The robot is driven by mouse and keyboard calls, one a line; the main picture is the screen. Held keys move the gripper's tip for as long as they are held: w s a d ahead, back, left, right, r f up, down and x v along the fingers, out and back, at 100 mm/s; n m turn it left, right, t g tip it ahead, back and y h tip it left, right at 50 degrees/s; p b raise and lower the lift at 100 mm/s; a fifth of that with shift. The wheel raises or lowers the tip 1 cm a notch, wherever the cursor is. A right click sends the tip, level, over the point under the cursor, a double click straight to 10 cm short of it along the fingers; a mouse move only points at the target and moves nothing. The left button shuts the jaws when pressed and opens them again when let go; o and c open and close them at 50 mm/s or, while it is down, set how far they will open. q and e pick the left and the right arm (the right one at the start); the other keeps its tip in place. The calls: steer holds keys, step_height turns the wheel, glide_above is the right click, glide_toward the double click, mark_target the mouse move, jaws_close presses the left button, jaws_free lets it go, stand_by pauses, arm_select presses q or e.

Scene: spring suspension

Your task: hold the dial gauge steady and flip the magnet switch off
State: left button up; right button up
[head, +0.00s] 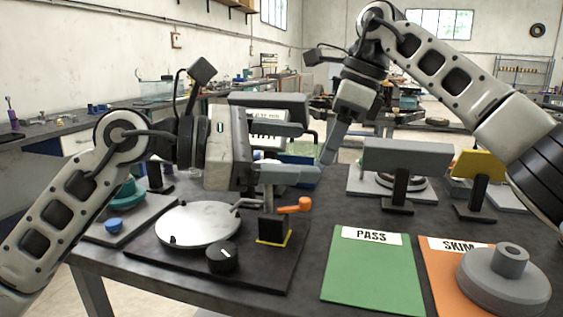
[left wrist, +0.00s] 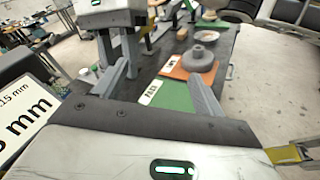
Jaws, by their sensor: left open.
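A black block with an orange lever (head: 293,206), which looks like the magnet switch, stands on a dark plate in the head view. The lever points right. A thin metal arm (head: 246,204) reaches over a round silver disc (head: 198,223) beside it. I cannot make out a dial gauge face; my left gripper may hide it. My left gripper (head: 308,152) is open above and behind the lever, pointing right. Its parted fingers show in the left wrist view (left wrist: 160,74) with nothing between them. My right gripper (head: 331,152) points down near the left fingertips; its jaw opening is unclear.
A black knob (head: 222,257) sits at the front of the dark plate. A green PASS mat (head: 372,280) and an orange SKIM mat (head: 440,285) with a grey flanged part (head: 505,280) lie right. Grey (head: 408,158) and yellow (head: 478,165) stand-mounted panels rise behind.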

arm_select(q)
steer(key=s+d+f+m+t+y, duration=0.2)
steer(key=s+d+f+m+y, duration=0.3)
steer(key=m+y, duration=0.5)
steer(key=w+a+r+m+t+y, duration=0.2)
steer(key=a+r+m+t+y, duration=0.2)
steer(key=a+t+y, duration=0.3)
steer(key=shift+t+y, duration=0.5)
steer(key=x, duration=1)
steer(key=d+x, duration=0.1)
steer(key=x, duration=0.5)
steer(key=shift+w+d, duration=0.1)
